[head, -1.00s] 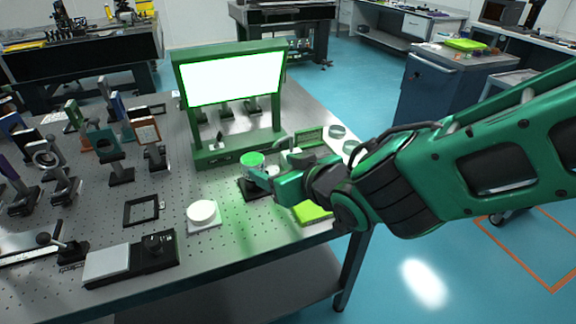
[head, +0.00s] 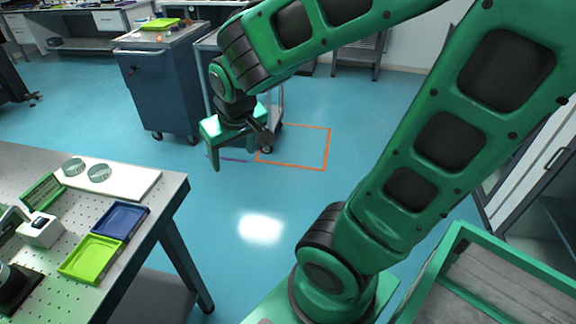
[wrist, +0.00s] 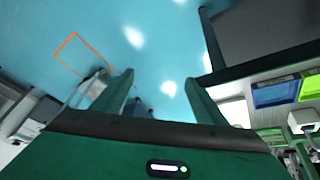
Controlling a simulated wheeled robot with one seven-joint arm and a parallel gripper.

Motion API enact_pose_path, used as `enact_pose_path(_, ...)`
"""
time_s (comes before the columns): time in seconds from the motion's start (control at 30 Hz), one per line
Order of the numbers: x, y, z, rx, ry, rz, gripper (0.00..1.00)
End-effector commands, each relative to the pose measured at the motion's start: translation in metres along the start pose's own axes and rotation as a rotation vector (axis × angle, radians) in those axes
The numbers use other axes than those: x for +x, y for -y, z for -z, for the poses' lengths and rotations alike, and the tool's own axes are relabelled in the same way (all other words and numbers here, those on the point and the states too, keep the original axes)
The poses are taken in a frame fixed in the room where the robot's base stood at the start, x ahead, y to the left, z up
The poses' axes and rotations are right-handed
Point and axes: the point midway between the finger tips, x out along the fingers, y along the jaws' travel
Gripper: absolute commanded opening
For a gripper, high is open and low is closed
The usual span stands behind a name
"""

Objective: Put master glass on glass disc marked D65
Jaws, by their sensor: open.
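My gripper (head: 242,152) is open and empty, out over the blue floor to the right of the table; its two fingers also show in the wrist view (wrist: 160,88), with only floor between them. Two round clear glass discs, a left one (head: 73,167) and a right one (head: 98,172), lie on a white plate (head: 135,181) at the table's far right corner. No D65 mark can be read on either. I cannot tell which thing is the master glass. A dark round piece on a black base (head: 14,288) is cut off at the left edge.
A blue tray (head: 120,221) and a lime green tray (head: 90,260) lie near the perforated table's right edge. Beside them are a white box (head: 40,230) and a green framed panel (head: 42,192). A blue cabinet (head: 160,90) stands behind. The floor under my gripper is clear.

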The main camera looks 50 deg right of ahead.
Motion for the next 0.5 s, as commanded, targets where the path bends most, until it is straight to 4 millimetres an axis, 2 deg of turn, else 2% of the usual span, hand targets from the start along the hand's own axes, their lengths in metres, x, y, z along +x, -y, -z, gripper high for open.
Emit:
enact_pose_path(0.03,-0.008,-0.030,-0.019,0.077,0.062,-0.021,0.66)
enact_pose_path(0.1,-0.019,-0.059,-0.050,0.165,0.156,-0.034,0.66)
enact_pose_path(0.2,-0.036,-0.085,-0.089,0.273,0.271,-0.032,0.66)
enact_pose_path(0.33,-0.055,-0.100,-0.126,0.368,0.371,-0.014,0.66)
enact_pose_path(0.5,-0.065,-0.106,-0.144,0.411,0.424,0.002,0.66)
